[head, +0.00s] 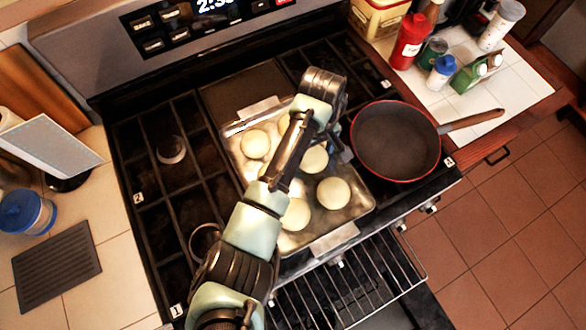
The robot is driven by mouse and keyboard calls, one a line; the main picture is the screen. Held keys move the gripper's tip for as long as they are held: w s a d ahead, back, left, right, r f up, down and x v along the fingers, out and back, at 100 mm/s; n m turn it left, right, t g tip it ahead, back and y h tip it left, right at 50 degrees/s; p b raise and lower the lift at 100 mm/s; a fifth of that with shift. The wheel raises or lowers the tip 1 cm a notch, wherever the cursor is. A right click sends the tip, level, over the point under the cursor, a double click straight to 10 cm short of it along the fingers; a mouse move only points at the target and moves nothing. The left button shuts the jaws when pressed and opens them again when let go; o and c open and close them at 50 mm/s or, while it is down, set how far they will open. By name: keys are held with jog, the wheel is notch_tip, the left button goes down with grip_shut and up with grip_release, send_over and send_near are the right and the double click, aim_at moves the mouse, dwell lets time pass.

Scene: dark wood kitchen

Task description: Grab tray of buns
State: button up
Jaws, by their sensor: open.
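The metal tray (358,207) lies on the middle of the stove top. Several pale round buns sit on it, among them one near the right side (333,193) and one at the upper left (255,144). The tray has a flat handle at its far end (258,108) and another at its near end (335,241). My arm crosses over the tray and hides part of it and some buns. My gripper (343,152) is open above the tray's right side, close to the pan. The fingertips are small and partly hidden, and I see nothing held between them.
A dark pan (395,142) with a red rim stands right of the tray, its handle pointing right. Below, the oven is open with a wire rack (350,290) showing. Bottles, including a red one (409,42), crowd the right counter. A dark mat (56,267) lies on the left counter.

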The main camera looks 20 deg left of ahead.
jog(key=shift+f, duration=0.15)
jog(key=shift+c, duration=0.2)
grip_shut()
dwell(0.3)
